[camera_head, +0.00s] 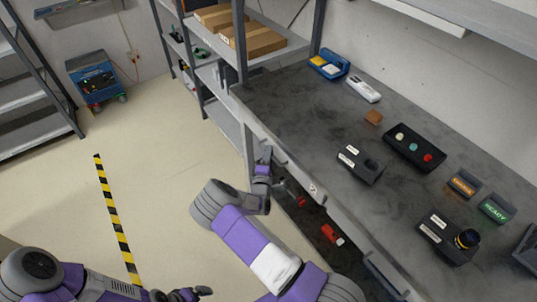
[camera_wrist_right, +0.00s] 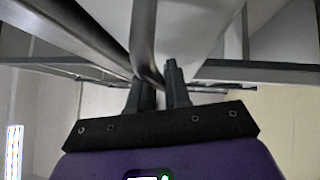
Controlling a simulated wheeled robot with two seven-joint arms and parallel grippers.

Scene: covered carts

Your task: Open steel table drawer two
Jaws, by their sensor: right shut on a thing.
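The steel table (camera_head: 300,110) runs along the right of the head view, with a pale front strip (camera_head: 345,217) that carries a small label. My right gripper (camera_head: 266,156) is at this front edge, toward the table's far end. In the right wrist view its fingers (camera_wrist_right: 157,88) are shut on a dark bar-like handle (camera_wrist_right: 143,35) that runs up the picture. I see no clear gap showing the drawer pulled out; the arm hides part of the front. My left gripper (camera_head: 197,292) is low in the head view, away from the table, its fingers too small to judge.
On the tabletop stand a button box (camera_head: 414,148), dark boxes (camera_head: 361,164), lit signs (camera_head: 495,208) and a blue device (camera_head: 329,64). Red items (camera_head: 331,234) lie below the front edge. A shelf with cartons (camera_head: 252,42) stands behind.

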